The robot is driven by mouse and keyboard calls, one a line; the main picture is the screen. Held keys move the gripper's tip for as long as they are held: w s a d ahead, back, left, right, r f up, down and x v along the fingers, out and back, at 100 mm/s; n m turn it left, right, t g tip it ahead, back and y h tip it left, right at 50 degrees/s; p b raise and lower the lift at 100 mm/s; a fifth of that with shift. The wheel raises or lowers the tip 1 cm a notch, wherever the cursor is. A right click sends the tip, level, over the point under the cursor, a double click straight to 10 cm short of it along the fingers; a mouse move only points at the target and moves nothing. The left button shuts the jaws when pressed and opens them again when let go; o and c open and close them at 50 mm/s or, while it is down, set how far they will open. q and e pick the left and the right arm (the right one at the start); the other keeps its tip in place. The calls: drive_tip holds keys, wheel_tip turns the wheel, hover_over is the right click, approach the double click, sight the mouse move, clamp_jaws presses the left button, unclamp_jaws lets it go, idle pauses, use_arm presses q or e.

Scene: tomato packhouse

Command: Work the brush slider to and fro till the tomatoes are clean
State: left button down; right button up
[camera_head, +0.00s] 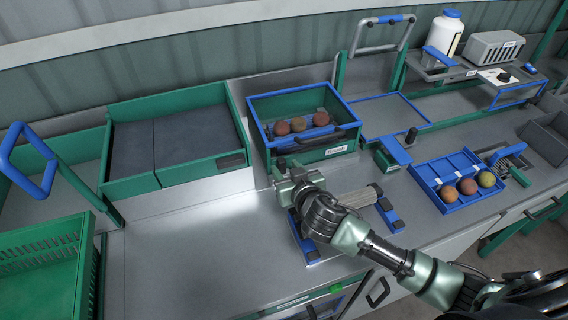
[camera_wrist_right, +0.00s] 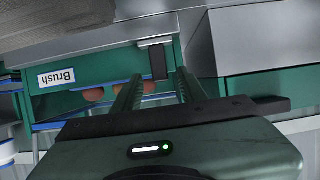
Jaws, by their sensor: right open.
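The brush box (camera_head: 338,151), green with a blue rim and a white label, stands at the back centre. Three brownish-red tomatoes (camera_head: 299,124) lie in it. Its "Brush" label is upside down in the right wrist view (camera_wrist_right: 57,77). A dark upright grip (camera_wrist_right: 159,62) under a grey bar shows at the box front there, seemingly the slider's. My right gripper (camera_head: 284,167) is open and empty, just in front of the box's left front corner. In the wrist view its fingers (camera_wrist_right: 158,84) point toward the dark grip, which appears between their tips. Contact cannot be judged. My left gripper is out of view.
A blue tray (camera_head: 447,207) with three tomatoes of different colours sits at right. A green bin with dark panels (camera_head: 203,171) stands left of the brush box. A grey ribbed block (camera_head: 362,196) lies beside my right wrist. The front left steel worktop (camera_head: 190,255) is clear.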

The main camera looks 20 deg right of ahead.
drive_tip(key=shift+w+f, duration=0.25)
drive_tip(key=shift+w, duration=0.4)
drive_tip(key=shift+w+f, duration=0.1)
drive_tip(key=shift+w, duration=0.2)
drive_tip(key=shift+f, duration=0.1)
clamp_jaws()
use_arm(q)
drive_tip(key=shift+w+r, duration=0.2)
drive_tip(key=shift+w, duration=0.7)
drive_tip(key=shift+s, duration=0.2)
